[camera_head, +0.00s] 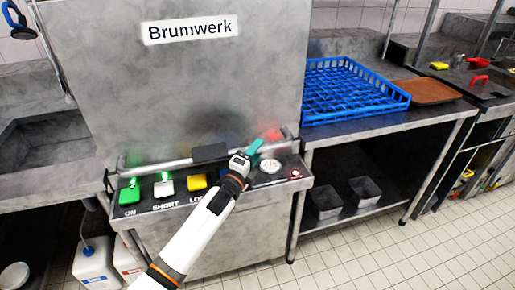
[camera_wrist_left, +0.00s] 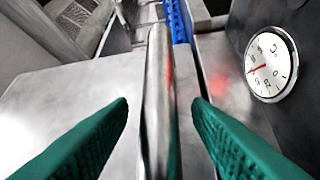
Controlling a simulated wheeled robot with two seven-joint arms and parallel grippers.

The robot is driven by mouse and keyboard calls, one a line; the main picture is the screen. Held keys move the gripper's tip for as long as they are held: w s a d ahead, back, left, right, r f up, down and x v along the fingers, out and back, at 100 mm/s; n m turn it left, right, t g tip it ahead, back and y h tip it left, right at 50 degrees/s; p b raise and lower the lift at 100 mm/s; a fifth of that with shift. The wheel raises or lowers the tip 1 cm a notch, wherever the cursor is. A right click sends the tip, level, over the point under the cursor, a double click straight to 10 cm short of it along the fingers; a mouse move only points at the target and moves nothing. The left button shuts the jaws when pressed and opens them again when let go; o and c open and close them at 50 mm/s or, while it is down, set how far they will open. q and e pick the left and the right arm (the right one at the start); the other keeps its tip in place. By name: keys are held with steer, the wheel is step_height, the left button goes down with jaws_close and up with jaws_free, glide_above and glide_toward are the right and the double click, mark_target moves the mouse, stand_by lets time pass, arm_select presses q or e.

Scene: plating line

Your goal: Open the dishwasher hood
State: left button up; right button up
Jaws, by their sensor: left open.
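The dishwasher hood (camera_head: 185,85) is a large grey steel box with a "Brumwerk" label, and it appears lowered onto the machine. A steel bar handle (camera_head: 150,168) runs across its lower front, with a dark block near its middle. My left gripper (camera_head: 254,147) is at the right part of the handle, its teal fingers apart. In the left wrist view the handle (camera_wrist_left: 158,60) runs lengthwise between the two open fingers, with gaps visible on both sides. The fingers hide part of the hood front. My right gripper is not in view.
Below the handle is a control panel (camera_head: 165,206) with coloured buttons and a round dial (camera_head: 269,166). The dial also shows in the left wrist view (camera_wrist_left: 271,67). A blue rack (camera_head: 350,90) and brown tray (camera_head: 430,91) are on the right counter. A sink (camera_head: 45,140) is left.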

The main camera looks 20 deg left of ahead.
arm_select(q)
steer(key=shift+x, duration=0.75)
